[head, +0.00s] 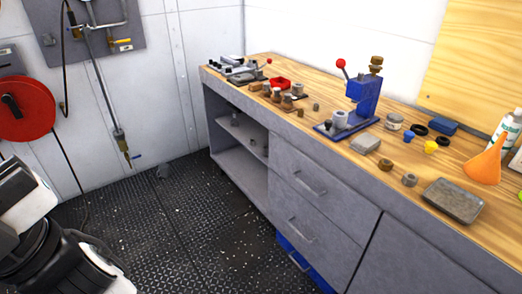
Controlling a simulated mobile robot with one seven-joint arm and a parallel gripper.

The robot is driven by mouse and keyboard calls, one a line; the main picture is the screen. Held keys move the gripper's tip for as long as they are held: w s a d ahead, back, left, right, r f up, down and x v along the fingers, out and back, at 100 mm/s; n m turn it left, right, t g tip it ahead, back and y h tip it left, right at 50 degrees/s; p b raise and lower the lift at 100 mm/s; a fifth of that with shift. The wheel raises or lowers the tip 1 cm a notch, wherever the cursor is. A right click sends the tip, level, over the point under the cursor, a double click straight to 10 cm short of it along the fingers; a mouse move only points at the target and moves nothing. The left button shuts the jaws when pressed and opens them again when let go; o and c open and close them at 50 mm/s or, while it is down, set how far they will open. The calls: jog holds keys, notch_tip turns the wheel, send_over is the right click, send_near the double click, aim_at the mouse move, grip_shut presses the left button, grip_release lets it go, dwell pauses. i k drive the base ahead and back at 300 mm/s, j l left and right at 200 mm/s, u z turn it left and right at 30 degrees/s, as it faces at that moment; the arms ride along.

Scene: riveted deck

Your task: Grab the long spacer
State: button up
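Several small spacer-like cylinders stand on the wooden bench top in the head view. A grey-brown cylinder (409,180) and a brown ring-like piece (385,164) lie near the front edge. Small brown and grey pieces stand further back, among them a copper-coloured one (287,101) and a small dark one (316,107). A pale cylinder (340,119) stands on the base of the blue press. I cannot tell which of these is the long spacer. White and black links of my arm show at the lower left, away from the bench. My gripper's fingers are not in view.
The blue press (362,97) rises from the bench. A red hose reel (22,108) hangs left. The dark floor (165,230) before the bench is mostly clear.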

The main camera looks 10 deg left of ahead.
aim_at(265, 148)
jog(key=i+j, duration=0.1)
jog(key=j, duration=0.35)
jog(key=i+j+z, duration=0.1)
jog(key=j, duration=0.35)
jog(key=i+j+z, duration=0.25)
jog(key=j, duration=0.35)
jog(key=i+j+z, duration=0.1)
jog(key=i+j, duration=0.2)
jog(key=i+j+z, duration=0.1)
jog(key=j, duration=0.25)
jog(key=i+j+z, duration=0.15)
jog(key=j, duration=0.2)
jog(key=i+j+z, duration=0.1)
jog(key=j, duration=0.25)
jog(key=i+j+z, duration=0.1)
jog(key=j, duration=0.25)
jog(key=i+j+z, duration=0.1)
jog(key=i+j, duration=0.25)
jog(key=i, duration=0.7)
